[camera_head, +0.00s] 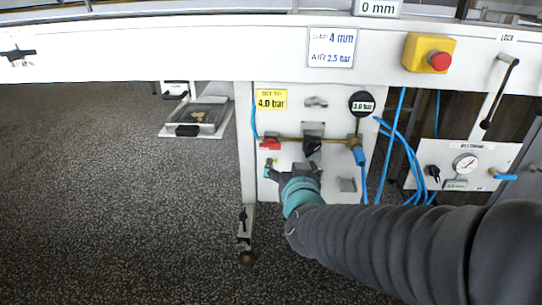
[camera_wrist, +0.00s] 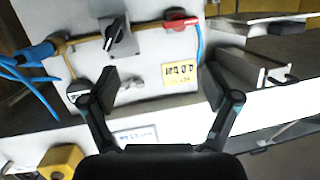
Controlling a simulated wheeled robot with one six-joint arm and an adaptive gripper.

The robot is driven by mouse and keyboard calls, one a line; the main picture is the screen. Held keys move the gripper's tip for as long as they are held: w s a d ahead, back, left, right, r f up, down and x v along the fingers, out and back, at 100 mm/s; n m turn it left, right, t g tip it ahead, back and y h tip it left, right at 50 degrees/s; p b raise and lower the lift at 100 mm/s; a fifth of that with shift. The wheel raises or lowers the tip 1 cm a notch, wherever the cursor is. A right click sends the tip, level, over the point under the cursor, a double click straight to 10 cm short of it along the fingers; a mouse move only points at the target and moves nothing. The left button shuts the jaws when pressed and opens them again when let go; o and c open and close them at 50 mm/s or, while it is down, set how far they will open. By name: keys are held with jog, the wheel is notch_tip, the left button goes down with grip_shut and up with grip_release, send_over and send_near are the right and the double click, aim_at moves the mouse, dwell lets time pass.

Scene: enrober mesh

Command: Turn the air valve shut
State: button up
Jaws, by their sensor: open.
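A red lever (camera_head: 270,144) sits at the left end of a brass pipe (camera_head: 287,139) on a white panel. It lies roughly in line with the pipe. In the wrist view, turned over, the red lever (camera_wrist: 180,22) is at the top, beside a blue hose. A black knob (camera_head: 312,146) on a grey plate sits mid-pipe; it also shows in the wrist view (camera_wrist: 114,36). Which one is the air valve is not labelled. My gripper (camera_head: 287,168) is open and empty, just below the pipe in the head view. Its fingers (camera_wrist: 158,80) are apart from both handles.
A yellow label (camera_head: 271,100) reads 4.0 bar; a round dark gauge (camera_head: 362,104) reads 3.0 bar. A blue fitting (camera_head: 359,155) and blue hoses (camera_head: 395,145) are at right. A red emergency button (camera_head: 440,61) is above.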

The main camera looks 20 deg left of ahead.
aim_at(270, 149)
jog(key=s+a+f+t+h+b, duration=0.1)
jog(key=s+a+f+t+b, duration=0.15)
jog(key=a+f, duration=0.2)
jog(key=shift+t, duration=0.35)
jog(key=x, duration=1.4)
jog(key=shift+w+a+r, duration=0.2)
jog(key=shift+w+r, duration=0.1)
jog(key=c, duration=1.2)
